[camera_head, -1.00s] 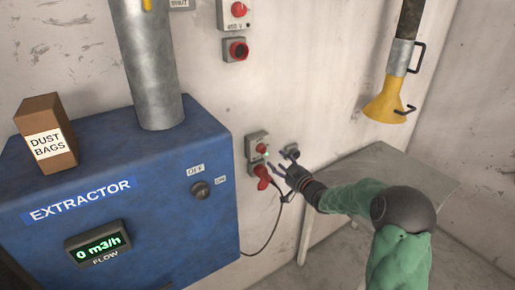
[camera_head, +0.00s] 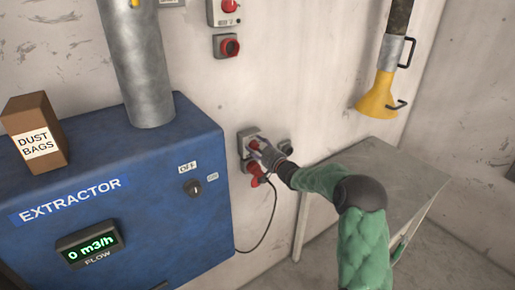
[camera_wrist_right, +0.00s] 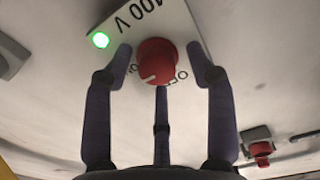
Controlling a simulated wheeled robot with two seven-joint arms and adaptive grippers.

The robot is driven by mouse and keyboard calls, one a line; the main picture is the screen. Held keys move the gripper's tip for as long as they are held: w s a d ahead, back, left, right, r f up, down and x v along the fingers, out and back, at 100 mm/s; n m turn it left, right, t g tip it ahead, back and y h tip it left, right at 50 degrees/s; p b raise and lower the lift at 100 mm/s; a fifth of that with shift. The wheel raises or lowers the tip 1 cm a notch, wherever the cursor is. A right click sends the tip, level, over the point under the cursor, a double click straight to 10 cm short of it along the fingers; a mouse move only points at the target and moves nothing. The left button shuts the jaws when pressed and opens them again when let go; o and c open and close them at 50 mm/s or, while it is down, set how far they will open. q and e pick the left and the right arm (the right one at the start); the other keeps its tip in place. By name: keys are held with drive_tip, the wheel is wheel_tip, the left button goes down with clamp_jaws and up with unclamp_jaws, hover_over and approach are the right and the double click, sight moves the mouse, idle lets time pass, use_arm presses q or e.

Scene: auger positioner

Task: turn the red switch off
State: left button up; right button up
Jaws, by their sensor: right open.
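The red switch (camera_wrist_right: 157,62) is a round red knob on a grey 400 V plate in the right wrist view. A white mark on it points down-left, on the side of the partly covered ON label; OFF is to the right. A green light (camera_wrist_right: 100,40) glows on the plate. My right gripper (camera_wrist_right: 162,72) is open, with fingers spread on both sides of the knob and gaps visible. In the head view my right gripper (camera_head: 260,153) is at the wall box and partly covers the red switch (camera_head: 253,145). My left gripper is not in view.
A red plug (camera_head: 257,171) with a dark cable is just below the box. The blue extractor (camera_head: 150,215) stands left, its flow display reading 0 m3/h. Another red-knob box (camera_head: 230,8) is above. A grey table (camera_head: 370,170) is at right.

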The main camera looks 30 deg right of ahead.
drive_tip(key=c, duration=1.1)
drive_tip(key=shift+r, duration=0.15)
